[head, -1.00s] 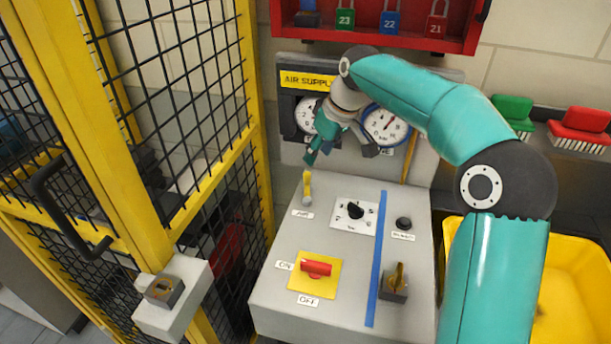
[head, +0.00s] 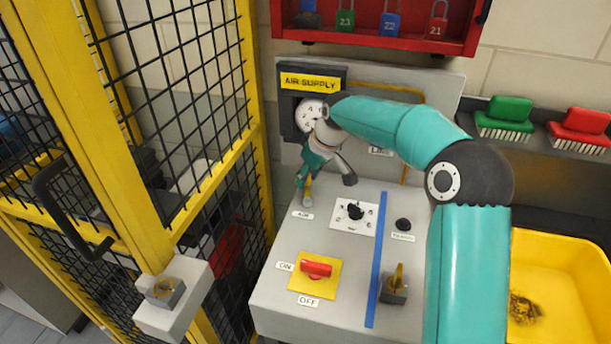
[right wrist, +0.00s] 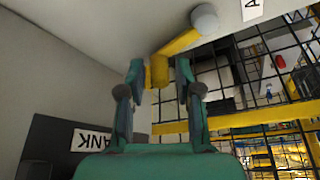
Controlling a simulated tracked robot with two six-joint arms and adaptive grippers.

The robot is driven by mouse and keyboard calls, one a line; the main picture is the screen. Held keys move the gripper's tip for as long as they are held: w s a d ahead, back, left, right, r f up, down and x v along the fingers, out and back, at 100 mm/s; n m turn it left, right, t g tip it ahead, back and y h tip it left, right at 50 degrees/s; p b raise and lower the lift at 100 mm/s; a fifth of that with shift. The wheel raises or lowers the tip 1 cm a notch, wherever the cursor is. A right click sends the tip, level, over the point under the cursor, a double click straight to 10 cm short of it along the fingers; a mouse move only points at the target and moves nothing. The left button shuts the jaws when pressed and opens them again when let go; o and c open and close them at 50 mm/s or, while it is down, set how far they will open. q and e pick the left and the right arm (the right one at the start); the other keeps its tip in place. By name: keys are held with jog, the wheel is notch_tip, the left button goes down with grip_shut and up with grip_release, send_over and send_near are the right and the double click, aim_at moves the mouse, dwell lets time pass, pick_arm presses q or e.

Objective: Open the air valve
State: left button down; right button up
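The air valve has a yellow handle (head: 308,185) with a grey end, above the "AIR" label at the back left of the grey console (head: 270,255). My right gripper (head: 303,178) is down at the handle and hides its upper part in the head view. In the right wrist view, the yellow handle (right wrist: 160,70) stands between the two fingertips of my right gripper (right wrist: 160,72). Narrow gaps show on both sides, so the fingers look open around it. My left gripper is not in view.
A dial knob (head: 355,211), a black button (head: 403,224), a red switch (head: 316,269) and a brass key switch (head: 396,285) sit on the console. A yellow mesh fence (head: 250,100) stands close on the left.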

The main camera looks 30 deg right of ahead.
grip_shut()
jog(key=shift+s+d, duration=0.1)
jog(key=shift+s+d+f+m+h+b, duration=0.1)
jog(key=shift+s+d+m+h+b, duration=0.1)
jog(key=shift+m+h+b, duration=0.45)
jog(key=shift+s+d+m, duration=0.2)
jog(key=shift+d+m, duration=0.05)
jog(key=shift+m, duration=0.6)
jog(key=shift+o, duration=1.7)
grip_release()
